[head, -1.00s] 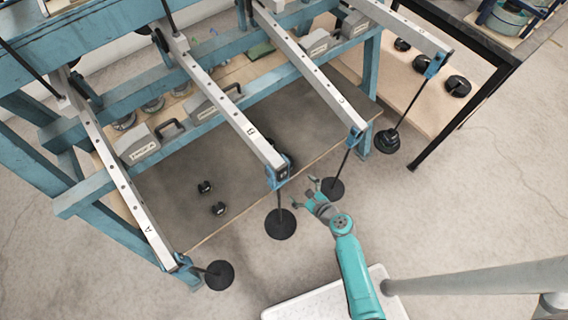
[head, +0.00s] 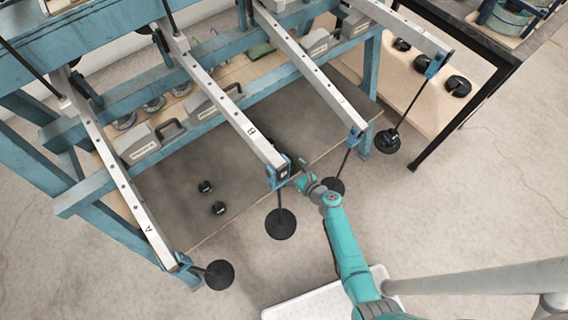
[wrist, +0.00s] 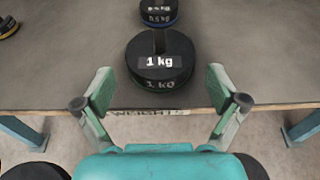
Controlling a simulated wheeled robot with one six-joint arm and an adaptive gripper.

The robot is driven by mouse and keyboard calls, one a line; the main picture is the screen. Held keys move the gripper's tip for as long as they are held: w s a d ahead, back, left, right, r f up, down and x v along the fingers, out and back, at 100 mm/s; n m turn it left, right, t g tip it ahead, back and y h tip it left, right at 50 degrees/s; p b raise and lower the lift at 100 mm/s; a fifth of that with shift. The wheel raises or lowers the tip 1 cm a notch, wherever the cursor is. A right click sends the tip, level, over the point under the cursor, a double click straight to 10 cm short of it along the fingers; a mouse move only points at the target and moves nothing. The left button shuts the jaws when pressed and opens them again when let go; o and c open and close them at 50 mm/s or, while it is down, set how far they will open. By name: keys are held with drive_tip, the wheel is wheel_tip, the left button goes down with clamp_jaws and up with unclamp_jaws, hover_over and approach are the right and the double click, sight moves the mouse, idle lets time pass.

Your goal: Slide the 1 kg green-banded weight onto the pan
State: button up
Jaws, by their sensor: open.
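The 1 kg weight (wrist: 160,62) is a black slotted disc with a white "1 kg" label and a thin green band at its lower edge. It sits near the front edge of the grey bench in the wrist view. In the head view it is mostly hidden behind the end of lever B. My gripper (wrist: 160,84) is open and empty, its fingers on either side of the weight's near side, apart from it. It also shows in the head view (head: 301,180), beside lever B's end. Black disc pans hang from the levers, including one under lever B (head: 281,224) and one under lever C (head: 335,187).
A blue-banded 0.5 kg weight (wrist: 158,12) stands behind the 1 kg weight. A yellow-banded weight (wrist: 8,27) is at the far left. Lever B (head: 230,115) and its end fitting hang close to my gripper. Pans hang at lever A (head: 220,275) and the far right lever (head: 387,141).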

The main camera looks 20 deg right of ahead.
drive_tip(key=shift+x, duration=2.25)
drive_tip(key=shift+f, duration=0.25)
drive_tip(key=c, duration=1.6)
drive_tip(key=shift+r, duration=1.6)
